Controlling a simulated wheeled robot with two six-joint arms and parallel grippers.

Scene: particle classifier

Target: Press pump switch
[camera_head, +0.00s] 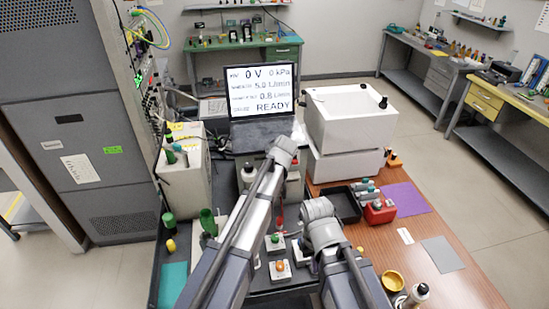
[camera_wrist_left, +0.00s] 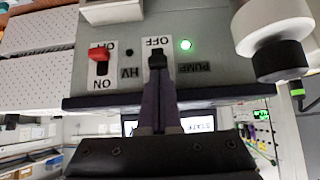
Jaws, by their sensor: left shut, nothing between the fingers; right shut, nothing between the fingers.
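The pump switch (camera_wrist_left: 157,58) is a small black switch on a white plate marked OFF, beside the PUMP label (camera_wrist_left: 193,67), in the upside-down left wrist view. A green lamp (camera_wrist_left: 185,44) next to it is lit. My left gripper (camera_wrist_left: 165,78) is shut and empty, its tips right at the switch; I cannot tell whether they touch it. In the head view my left arm's wrist hides that gripper and the switch. My right gripper (camera_head: 308,250) is shut and empty, low beside the button boxes, partly hidden by its own wrist.
A red HV switch (camera_wrist_left: 100,54) sits beside the pump switch. The screen (camera_head: 260,90) reads 0 V, 0 kPa and READY. A white box (camera_head: 345,115) stands behind the arms. Button boxes (camera_head: 280,270), a black tray (camera_head: 341,205) and bottles crowd the benches. Grey floor is open at right.

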